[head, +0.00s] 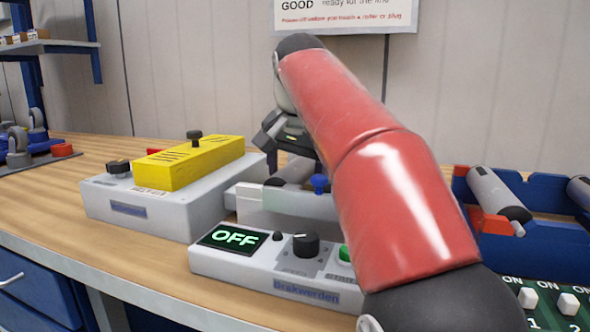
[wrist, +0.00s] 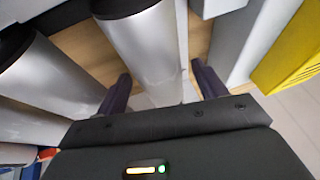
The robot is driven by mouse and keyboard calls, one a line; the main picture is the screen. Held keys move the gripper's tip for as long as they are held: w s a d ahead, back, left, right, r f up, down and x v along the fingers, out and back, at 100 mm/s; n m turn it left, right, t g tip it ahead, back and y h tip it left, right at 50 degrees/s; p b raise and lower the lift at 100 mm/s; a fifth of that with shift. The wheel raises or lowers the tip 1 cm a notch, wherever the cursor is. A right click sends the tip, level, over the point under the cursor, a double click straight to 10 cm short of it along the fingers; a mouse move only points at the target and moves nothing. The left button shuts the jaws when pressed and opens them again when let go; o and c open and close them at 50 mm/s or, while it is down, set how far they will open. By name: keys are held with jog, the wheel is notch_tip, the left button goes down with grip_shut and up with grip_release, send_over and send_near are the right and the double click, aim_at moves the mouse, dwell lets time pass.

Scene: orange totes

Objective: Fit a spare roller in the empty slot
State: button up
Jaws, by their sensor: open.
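My gripper (wrist: 163,84) is open. In the wrist view a grey roller (wrist: 148,45) with a black end lies between its two dark fingers; I cannot tell how far below the fingertips it is. A second roller (wrist: 52,80) lies to its left. In the head view my gripper (head: 285,132) is partly hidden behind my red arm, above a grey roller (head: 293,171) in the pale conveyor frame (head: 262,200). Another roller (head: 492,190) rests in the blue crate (head: 550,246) at right, with a further one (head: 580,190) at the edge. The empty slot is not clearly visible.
A control box (head: 215,262) reading OFF, with a black knob (head: 305,246) and green button, stands in front. A yellow cover (head: 190,165) on a grey box is at left. A white-button panel (head: 555,300) is at front right.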

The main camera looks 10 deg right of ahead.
jog(key=p+v, duration=0.2)
jog(key=v, duration=0.5)
jog(key=shift+r, duration=0.1)
jog(key=shift+s+r, duration=0.15)
jog(key=shift+r, duration=0.15)
